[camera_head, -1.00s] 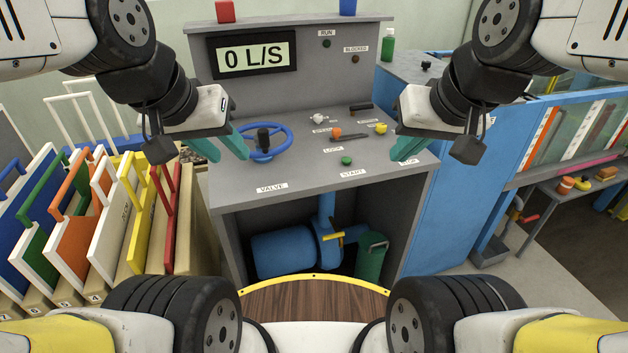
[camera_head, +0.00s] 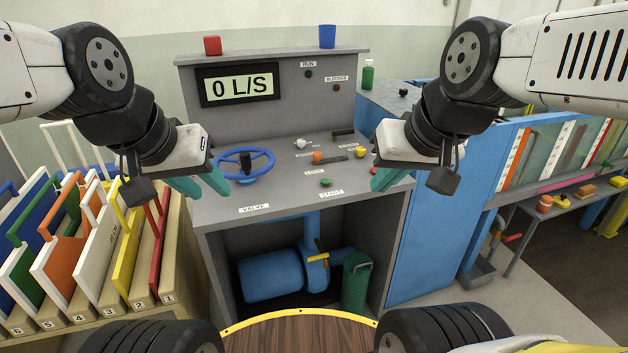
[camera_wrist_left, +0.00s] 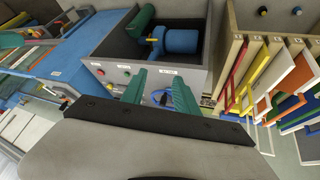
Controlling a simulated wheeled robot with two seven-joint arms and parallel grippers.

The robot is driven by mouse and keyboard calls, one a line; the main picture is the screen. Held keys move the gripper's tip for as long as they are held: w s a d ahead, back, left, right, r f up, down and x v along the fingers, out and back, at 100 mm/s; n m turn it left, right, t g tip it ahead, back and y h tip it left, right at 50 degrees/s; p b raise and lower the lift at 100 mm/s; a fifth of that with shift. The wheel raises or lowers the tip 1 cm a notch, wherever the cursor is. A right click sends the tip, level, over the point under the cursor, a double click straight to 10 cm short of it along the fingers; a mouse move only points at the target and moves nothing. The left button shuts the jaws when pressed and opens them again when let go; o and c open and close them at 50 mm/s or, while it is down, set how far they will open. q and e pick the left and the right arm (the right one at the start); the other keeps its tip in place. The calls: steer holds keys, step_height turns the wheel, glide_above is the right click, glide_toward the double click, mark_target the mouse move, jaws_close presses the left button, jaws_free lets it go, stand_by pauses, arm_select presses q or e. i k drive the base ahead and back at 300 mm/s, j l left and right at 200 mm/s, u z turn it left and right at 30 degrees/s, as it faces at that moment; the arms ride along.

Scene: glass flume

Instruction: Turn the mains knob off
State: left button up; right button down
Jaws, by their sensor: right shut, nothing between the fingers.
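The sloping grey control panel (camera_head: 285,192) carries several controls. Their small labels are too blurred to tell which knob is the mains knob. A white knob (camera_head: 300,143), an orange lever (camera_head: 317,157), a black handle (camera_head: 343,132) and a yellow knob (camera_head: 361,152) sit towards its right half. My left gripper (camera_head: 201,184) is open and empty, just left of the blue valve wheel (camera_head: 262,154); its parted green fingers also show in the left wrist view (camera_wrist_left: 159,92). My right gripper (camera_head: 390,178) is shut and empty over the panel's right edge, below the yellow knob.
A green button (camera_head: 325,182) sits above the START label. The display (camera_head: 238,86) reads 0 L/S. A rack of coloured panels (camera_head: 90,230) stands close on the left. A blue cabinet (camera_head: 435,200) stands on the right. A blue pump (camera_head: 272,275) is under the panel.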

mark_target(360, 151)
steer(key=i+z, duration=0.25)
steer(key=i, duration=0.9)
